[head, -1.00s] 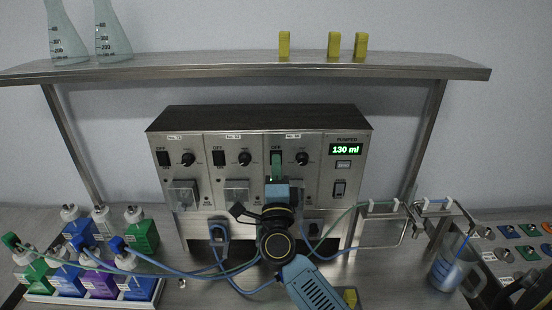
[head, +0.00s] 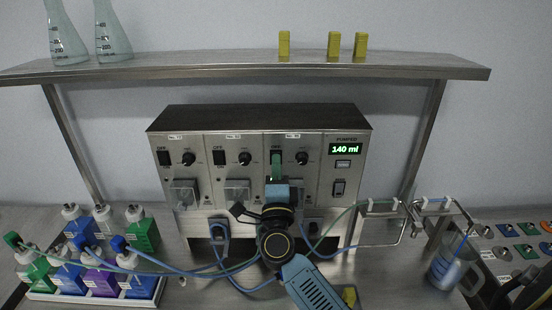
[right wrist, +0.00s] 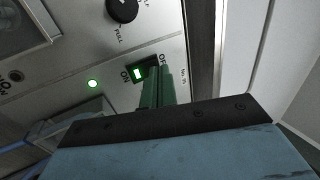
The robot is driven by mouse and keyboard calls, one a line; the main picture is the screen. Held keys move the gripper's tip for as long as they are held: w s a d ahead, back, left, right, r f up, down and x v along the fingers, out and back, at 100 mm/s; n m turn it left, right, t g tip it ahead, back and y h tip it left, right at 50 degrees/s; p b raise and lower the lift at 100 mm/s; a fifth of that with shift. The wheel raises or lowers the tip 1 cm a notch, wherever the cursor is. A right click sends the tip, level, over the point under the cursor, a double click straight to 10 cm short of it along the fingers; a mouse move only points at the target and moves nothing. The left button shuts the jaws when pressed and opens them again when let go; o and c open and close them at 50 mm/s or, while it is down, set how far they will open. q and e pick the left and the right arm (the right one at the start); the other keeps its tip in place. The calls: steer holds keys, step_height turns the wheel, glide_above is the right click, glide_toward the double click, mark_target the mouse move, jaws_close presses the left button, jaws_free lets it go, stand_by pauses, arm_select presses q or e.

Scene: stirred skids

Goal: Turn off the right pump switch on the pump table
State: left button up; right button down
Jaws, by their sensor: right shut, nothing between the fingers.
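The pump unit (head: 255,113) stands on the table with three pump panels side by side. My right gripper (head: 276,156) is shut and empty, its green fingers upright in front of the right panel's switch and hiding most of it. In the right wrist view the right pump switch (right wrist: 139,73) glows green between its ON and OFF marks, and a green lamp (right wrist: 93,84) is lit beside it. The shut fingertips (right wrist: 160,68) are close to the switch on its OFF side; I cannot tell whether they touch. My left gripper is not in view.
The display (head: 345,149) reads 140 ml. The right panel's knob (head: 302,158) is close beside the fingers. Blue and green tubes run below the unit. A jug (head: 447,268) with bluish liquid stands at right; several bottles (head: 145,236) stand at left.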

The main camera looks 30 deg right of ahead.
steer(key=shift+w+d, duration=0.1)
steer(key=shift+w, duration=0.05)
stand_by(0.3)
steer(key=shift+w+d, duration=0.15)
steer(key=shift+w, duration=0.1)
steer(key=shift+s+a, duration=0.3)
steer(key=shift+s, duration=0.1)
steer(key=s+a+p, duration=0.2)
steer(key=s+a, duration=0.1)
steer(key=s, duration=0.3)
steer(key=shift+a, duration=0.3)
stand_by(0.4)
